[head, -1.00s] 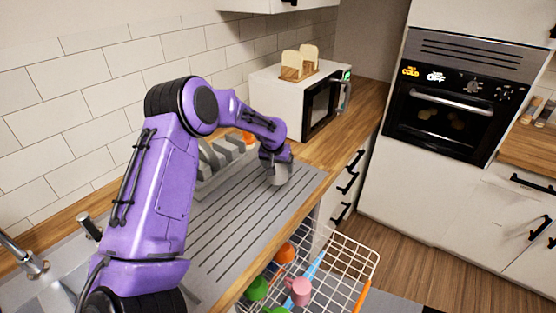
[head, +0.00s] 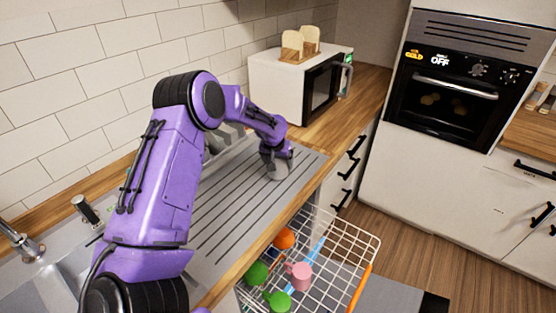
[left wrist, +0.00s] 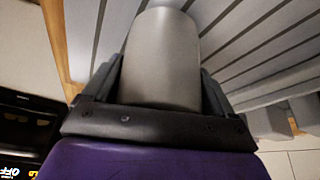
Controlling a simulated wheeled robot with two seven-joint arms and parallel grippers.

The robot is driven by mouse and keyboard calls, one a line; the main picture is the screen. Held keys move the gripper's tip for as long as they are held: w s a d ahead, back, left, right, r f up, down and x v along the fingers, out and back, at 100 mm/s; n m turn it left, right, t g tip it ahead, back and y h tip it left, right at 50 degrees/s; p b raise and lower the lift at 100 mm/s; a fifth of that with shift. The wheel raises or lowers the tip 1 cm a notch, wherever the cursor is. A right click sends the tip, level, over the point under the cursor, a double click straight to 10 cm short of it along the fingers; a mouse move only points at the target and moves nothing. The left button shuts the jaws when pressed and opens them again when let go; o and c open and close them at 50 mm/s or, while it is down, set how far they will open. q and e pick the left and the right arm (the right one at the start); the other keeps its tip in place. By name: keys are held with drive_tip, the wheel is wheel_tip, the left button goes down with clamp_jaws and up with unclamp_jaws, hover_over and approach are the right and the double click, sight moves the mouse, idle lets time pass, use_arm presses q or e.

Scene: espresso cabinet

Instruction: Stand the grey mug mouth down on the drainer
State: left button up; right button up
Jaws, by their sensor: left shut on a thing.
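The grey mug (head: 278,171) is in my left gripper (head: 274,158), over the far part of the ridged metal drainer (head: 232,205). The gripper is shut on it. In the left wrist view, the mug's smooth grey side (left wrist: 160,58) fills the space between the two dark fingers (left wrist: 160,95), with the drainer's ridges (left wrist: 255,40) behind. The mug's mouth and handle are not visible, so I cannot tell which way it faces. Whether it touches the drainer is unclear. My right gripper is not in view.
The white microwave (head: 290,90) with toast on top is beyond the drainer. A pulled-out wire basket (head: 340,250) with a pink mug (head: 299,275) and green items is below the counter edge.

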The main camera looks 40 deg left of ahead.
use_arm(q)
drive_tip(key=shift+f, duration=0.25)
drive_tip(key=o, duration=1.1)
drive_tip(key=b+v, duration=0.2)
drive_tip(key=v, duration=0.8)
drive_tip(key=shift+r, duration=0.25)
drive_tip(key=shift+f, duration=0.1)
